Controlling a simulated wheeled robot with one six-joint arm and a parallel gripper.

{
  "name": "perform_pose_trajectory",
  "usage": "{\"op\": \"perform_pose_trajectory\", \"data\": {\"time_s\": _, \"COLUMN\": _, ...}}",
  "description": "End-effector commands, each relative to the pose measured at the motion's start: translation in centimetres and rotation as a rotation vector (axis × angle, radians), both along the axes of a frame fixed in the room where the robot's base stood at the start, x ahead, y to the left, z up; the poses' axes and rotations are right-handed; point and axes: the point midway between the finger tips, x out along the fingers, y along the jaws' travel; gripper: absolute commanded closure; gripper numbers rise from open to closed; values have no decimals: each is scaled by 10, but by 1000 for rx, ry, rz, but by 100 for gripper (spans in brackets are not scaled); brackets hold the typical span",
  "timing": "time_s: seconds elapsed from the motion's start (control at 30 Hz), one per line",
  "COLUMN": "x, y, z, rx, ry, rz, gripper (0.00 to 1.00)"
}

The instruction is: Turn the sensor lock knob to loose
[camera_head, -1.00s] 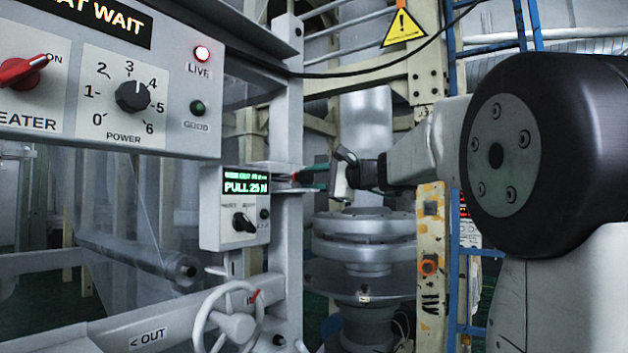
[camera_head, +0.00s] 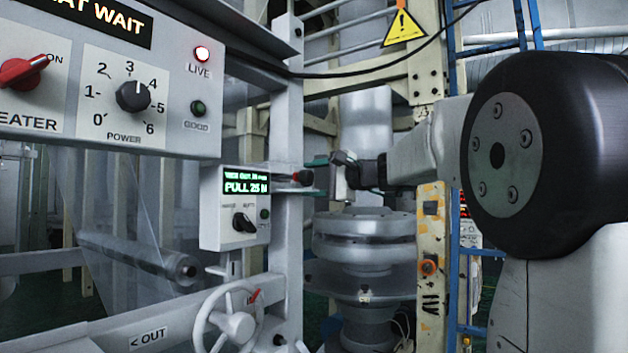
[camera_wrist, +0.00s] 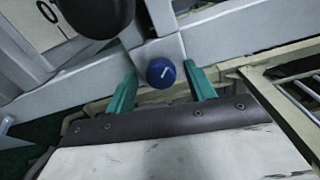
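A round blue knob (camera_wrist: 161,72) with a white pointer line sits on a pale metal bracket in the wrist view. I take it as the sensor lock knob, but no label for it is readable. My gripper (camera_wrist: 160,82) is open, its two teal fingers on either side of the knob, with a gap visible at each side. The blue knob cannot be made out there.
A small box with a "PULL 25 N" display (camera_head: 246,187) and black switch is left of my gripper. A handwheel (camera_head: 232,324) is below it. The heater panel (camera_head: 150,80) fills the upper left. A dark rounded part (camera_wrist: 97,14) shows at the wrist view's top.

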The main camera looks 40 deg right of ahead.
Motion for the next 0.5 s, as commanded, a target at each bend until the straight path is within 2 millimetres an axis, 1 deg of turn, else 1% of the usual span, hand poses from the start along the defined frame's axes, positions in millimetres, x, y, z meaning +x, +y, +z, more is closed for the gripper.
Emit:
{"op": "perform_pose_trajectory", "data": {"time_s": 0.17, "x": 0, "y": 0, "z": 1, "rx": 0, "ry": -1, "rz": -1, "gripper": 46}}
{"op": "perform_pose_trajectory", "data": {"time_s": 0.27, "x": -3, "y": -2, "z": 1, "rx": 1, "ry": -2, "rz": -2, "gripper": 46}}
{"op": "perform_pose_trajectory", "data": {"time_s": 0.37, "x": -14, "y": -6, "z": 2, "rx": 0, "ry": -1, "rz": -4, "gripper": 46}}
{"op": "perform_pose_trajectory", "data": {"time_s": 0.5, "x": -38, "y": -15, "z": 2, "rx": 0, "ry": -1, "rz": -5, "gripper": 46}}
